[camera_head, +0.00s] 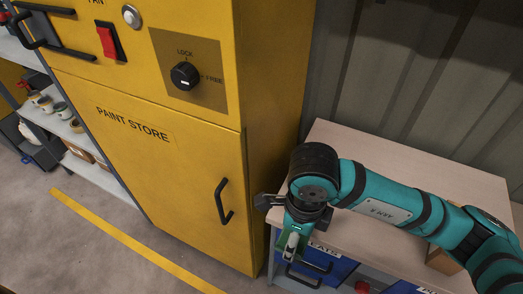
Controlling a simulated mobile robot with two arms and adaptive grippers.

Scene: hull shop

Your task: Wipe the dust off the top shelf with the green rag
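No green rag can be made out for certain. A small green patch (281,245) shows just below my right gripper (296,212), against the cabinet front. I cannot tell if it is cloth or part of something else. My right gripper points down at the left front edge of the wood-topped cabinet (390,165). Its dark finger parts stick out to both sides, but the tips are hidden. My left gripper is out of view. At the far left, a grey shelf unit is partly in view; its upper visible shelf (18,52) is cut off by the frame. Dust cannot be made out.
A tall yellow paint store cabinet (150,170) with black handles stands between the shelves and the wood-topped cabinet. A lower shelf (62,127) holds several tape rolls (42,102). Blue drawers (330,268) are under the wood top. Yellow tape (120,235) marks the open floor.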

